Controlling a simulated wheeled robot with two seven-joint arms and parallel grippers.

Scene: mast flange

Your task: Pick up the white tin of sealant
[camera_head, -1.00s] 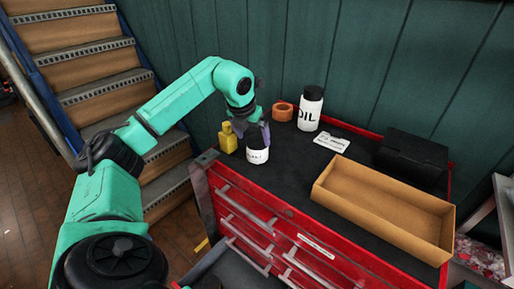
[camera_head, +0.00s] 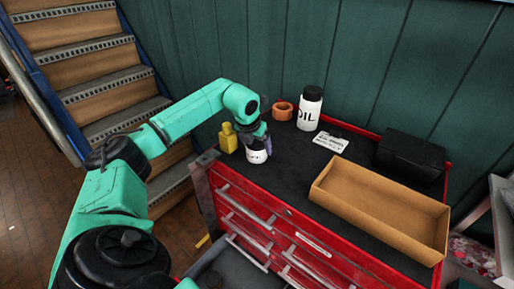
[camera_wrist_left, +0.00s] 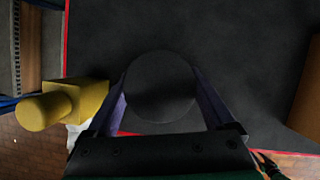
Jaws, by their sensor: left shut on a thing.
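The white tin of sealant (camera_head: 257,157) stands near the left front corner of the red cabinet's black top. My left gripper (camera_head: 261,146) comes down over it from above and is shut on it. In the left wrist view the tin's round dark lid (camera_wrist_left: 161,86) sits between the two purple fingers. The tin's upper part is hidden by the gripper in the head view. I cannot tell whether its base touches the top. My right gripper is not in view.
A yellow bottle (camera_head: 228,138) stands close to the left of the tin. An orange ring (camera_head: 283,111), a white oil bottle (camera_head: 310,108), a white card (camera_head: 331,141) and a black box (camera_head: 411,156) are farther back. An open cardboard tray (camera_head: 347,219) lies to the right.

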